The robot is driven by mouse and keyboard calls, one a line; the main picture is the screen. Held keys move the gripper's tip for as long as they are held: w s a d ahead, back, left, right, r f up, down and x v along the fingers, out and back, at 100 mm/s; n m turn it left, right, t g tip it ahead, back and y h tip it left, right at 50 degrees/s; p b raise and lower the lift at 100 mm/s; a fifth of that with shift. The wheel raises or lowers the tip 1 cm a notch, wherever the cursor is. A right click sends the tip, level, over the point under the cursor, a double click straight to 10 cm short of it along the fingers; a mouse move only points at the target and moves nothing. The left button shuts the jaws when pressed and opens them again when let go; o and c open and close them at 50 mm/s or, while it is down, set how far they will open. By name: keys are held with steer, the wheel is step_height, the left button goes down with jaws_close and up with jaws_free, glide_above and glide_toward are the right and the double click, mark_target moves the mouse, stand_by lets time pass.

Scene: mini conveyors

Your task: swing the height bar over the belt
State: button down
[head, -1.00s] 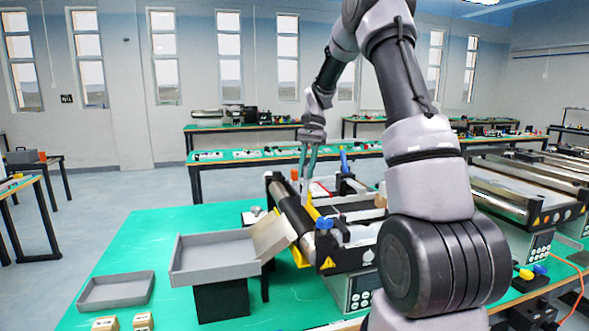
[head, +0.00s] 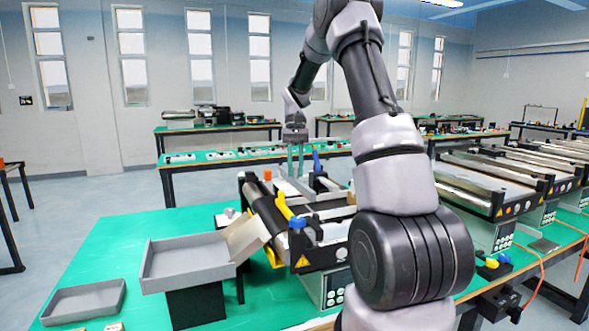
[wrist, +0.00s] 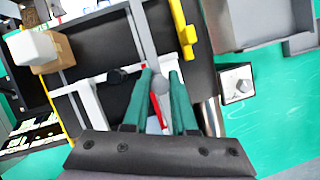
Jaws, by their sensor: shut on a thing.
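My gripper (head: 295,167) is low over the belt unit in the head view. In the wrist view its two teal fingers (wrist: 165,85) stand close around the grey rounded end of the height bar (wrist: 144,38), a grey strip running up toward the top edge. A red strip shows between the fingers. The belt (wrist: 128,62) is the dark surface beneath, seen beside and under the bar. The belt unit (head: 312,262) stands on the green table; my arm hides its right part. The exact grip contact is partly hidden.
A yellow bar (wrist: 184,35) runs along the belt's side. A pale block on a brown box (wrist: 50,53) lies at the left in the wrist view. A grey tray (head: 185,262) stands left of the belt unit; a second tray (head: 85,303) lies on the table.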

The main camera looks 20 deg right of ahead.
steer(key=shift+d, duration=0.2)
steer(key=c, duration=0.7)
jaws_free()
steer(key=v, duration=1)
steer(key=shift+w+r, duration=0.15)
steer(key=shift+r, duration=0.25)
